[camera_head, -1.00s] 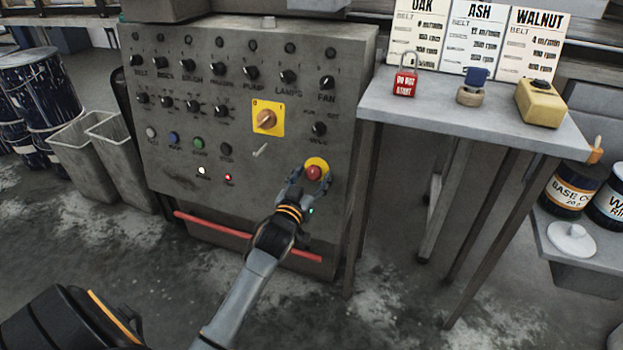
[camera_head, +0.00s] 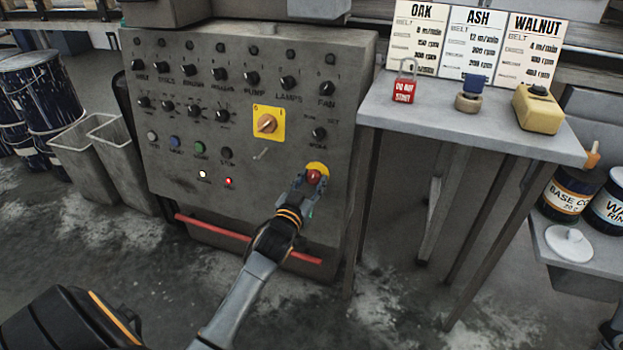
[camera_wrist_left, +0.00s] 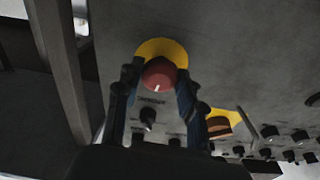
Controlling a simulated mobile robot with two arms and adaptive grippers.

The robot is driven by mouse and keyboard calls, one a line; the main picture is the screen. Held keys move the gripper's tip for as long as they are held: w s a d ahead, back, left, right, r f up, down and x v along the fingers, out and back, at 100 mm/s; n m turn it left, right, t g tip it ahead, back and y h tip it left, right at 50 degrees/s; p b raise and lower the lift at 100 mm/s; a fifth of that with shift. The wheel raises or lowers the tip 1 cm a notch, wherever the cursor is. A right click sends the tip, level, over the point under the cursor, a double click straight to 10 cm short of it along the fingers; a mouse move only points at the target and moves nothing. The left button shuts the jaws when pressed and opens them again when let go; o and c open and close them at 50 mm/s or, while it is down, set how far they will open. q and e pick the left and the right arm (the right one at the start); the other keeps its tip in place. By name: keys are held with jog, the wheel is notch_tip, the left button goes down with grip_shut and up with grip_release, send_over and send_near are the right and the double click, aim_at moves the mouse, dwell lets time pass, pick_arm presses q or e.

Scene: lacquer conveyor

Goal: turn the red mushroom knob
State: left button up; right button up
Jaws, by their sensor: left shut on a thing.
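The red mushroom knob (camera_head: 313,177) sits on a yellow round plate (camera_head: 318,167) at the lower right of the grey control panel. In the left wrist view the knob (camera_wrist_left: 159,73) shows a short white mark on its face, and the yellow plate (camera_wrist_left: 163,46) shows behind it. My left gripper (camera_head: 311,180) is shut on the knob, one finger on each side of it. Its fingers (camera_wrist_left: 159,80) also flank the knob in the left wrist view. My right gripper is not in view.
The control panel (camera_head: 200,120) carries several black knobs, an orange switch (camera_head: 267,124) on a yellow square and a red bar (camera_head: 250,240) below. A side table (camera_head: 460,113) at right holds a red padlock (camera_head: 404,88) and a yellow box (camera_head: 538,106). Grey bins (camera_head: 118,155) stand at left.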

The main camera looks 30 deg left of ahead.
pick_arm(q)
jog(key=shift+r+m+h+p, duration=0.2)
jog(key=shift+m+h+p, duration=0.1)
jog(key=shift+m+p, duration=1.2)
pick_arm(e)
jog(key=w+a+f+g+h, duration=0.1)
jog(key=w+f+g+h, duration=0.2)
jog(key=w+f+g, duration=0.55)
pick_arm(q)
jog(key=shift+m+h+p, duration=0.3)
jog(key=shift+m+p, duration=0.45)
jog(key=shift+m, duration=0.15)
jog(key=shift+f+m+p, duration=0.1)
jog(key=shift+m+p, duration=0.65)
jog(key=shift+m, duration=0.25)
jog(key=shift+h, duration=0.3)
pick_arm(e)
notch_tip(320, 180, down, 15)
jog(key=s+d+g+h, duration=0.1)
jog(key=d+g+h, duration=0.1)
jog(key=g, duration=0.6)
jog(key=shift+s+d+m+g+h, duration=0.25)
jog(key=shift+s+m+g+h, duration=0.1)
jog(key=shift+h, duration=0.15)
